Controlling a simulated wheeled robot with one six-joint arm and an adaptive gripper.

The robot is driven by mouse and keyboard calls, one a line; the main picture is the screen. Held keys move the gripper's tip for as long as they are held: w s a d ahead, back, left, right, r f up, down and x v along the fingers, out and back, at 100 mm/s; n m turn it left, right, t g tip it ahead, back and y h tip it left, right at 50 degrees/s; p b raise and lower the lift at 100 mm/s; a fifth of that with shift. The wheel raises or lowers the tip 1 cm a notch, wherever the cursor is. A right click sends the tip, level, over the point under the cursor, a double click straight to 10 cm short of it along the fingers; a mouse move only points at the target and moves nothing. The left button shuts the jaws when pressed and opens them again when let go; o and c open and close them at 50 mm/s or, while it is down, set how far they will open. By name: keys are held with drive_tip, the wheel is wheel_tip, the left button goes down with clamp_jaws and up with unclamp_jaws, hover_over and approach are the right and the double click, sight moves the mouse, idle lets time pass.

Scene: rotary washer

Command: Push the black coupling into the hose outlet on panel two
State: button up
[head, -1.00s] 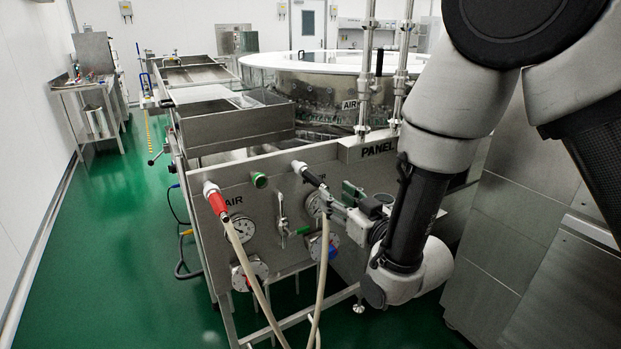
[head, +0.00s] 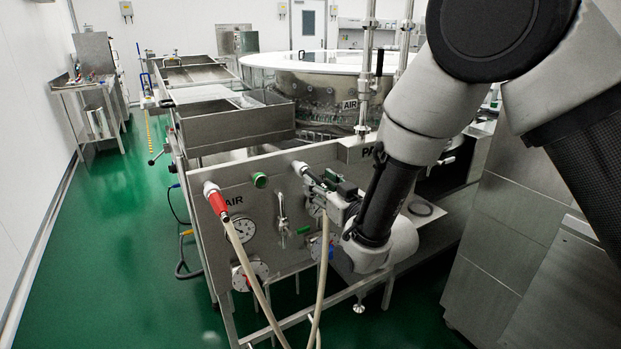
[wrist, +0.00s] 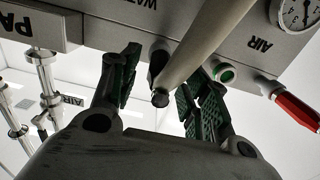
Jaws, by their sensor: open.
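The black coupling (head: 311,175) is at the metal hose outlet (head: 299,167) on the panel, in line with it. I cannot tell how deep it sits. A beige hose (head: 320,275) hangs from its near end. My gripper (head: 325,185) is beside the coupling and partly hides it in the head view. In the wrist view my gripper (wrist: 168,68) is open, its green-padded fingers apart on either side of the black coupling (wrist: 157,62). The hose (wrist: 195,45) crosses in front there and hides part of the coupling and the outlet.
A red coupling (head: 217,203) with its own hose sits at the left of the panel. A green-ringed port (head: 260,180), a lever valve (head: 282,222) and several gauges (head: 242,228) are close by. The round washer (head: 310,75) stands behind.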

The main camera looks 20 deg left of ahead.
drive_tip(key=shift+x, duration=0.85)
idle(0.4)
clamp_jaws()
drive_tip(key=shift+v, duration=3)
drive_tip(key=shift+d, duration=0.1)
drive_tip(key=shift+s+d, duration=0.5)
